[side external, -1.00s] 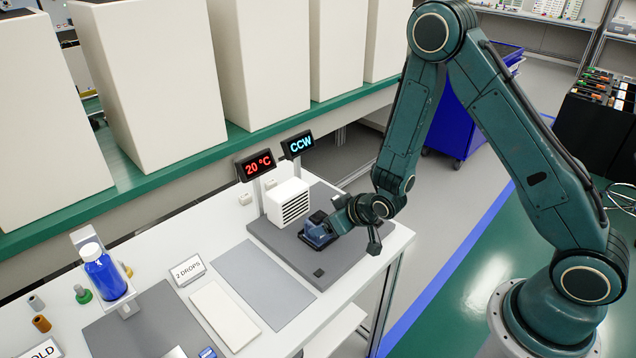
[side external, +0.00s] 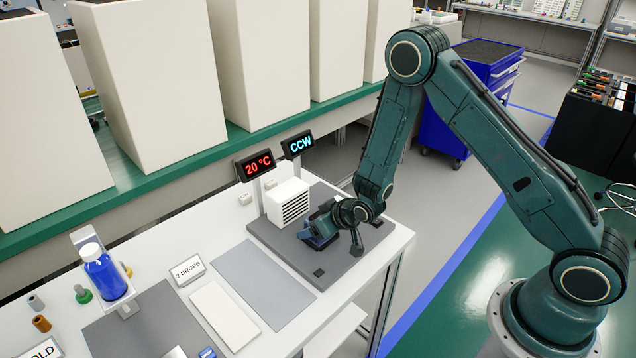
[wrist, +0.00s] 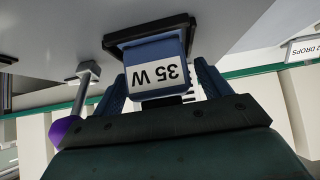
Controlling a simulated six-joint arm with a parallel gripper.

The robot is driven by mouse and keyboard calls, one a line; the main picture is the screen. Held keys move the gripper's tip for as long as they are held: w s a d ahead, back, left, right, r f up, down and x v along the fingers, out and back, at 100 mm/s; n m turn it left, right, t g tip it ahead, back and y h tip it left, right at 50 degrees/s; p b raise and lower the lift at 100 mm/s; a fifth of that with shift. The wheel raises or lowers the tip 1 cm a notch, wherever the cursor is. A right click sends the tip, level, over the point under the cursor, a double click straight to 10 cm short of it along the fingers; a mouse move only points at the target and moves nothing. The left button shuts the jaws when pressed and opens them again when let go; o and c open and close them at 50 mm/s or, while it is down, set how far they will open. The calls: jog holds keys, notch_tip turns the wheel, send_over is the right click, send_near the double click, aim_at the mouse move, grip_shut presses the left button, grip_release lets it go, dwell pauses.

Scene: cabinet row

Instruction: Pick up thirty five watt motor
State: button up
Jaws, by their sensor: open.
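The blue motor with a white "35 W" label (wrist: 154,74) hangs upside down in the wrist view, attached to a dark base plate. In the side view the motor (side external: 318,236) sits on the grey pad, in front of the white vented box. My gripper (wrist: 160,82) is open, with one blue finger on each side of the motor. A gap shows beside the right finger; contact on the left is hard to tell. In the side view my gripper (side external: 330,222) is at the motor and partly hides it.
The white vented box (side external: 288,202) stands close behind the motor. Displays reading "20 °C" (side external: 259,166) and "CCW" (side external: 299,145) rise behind it. A blue bottle (side external: 104,275) stands far left.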

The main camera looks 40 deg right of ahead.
aim_at(318, 215)
jog(key=shift+c, duration=0.3)
jog(key=c, duration=1.4)
jog(key=shift+r, duration=0.2)
jog(key=shift+o, duration=0.2)
notch_tip(318, 215, up, 20)
jog(key=shift+f, duration=0.15)
dwell(0.4)
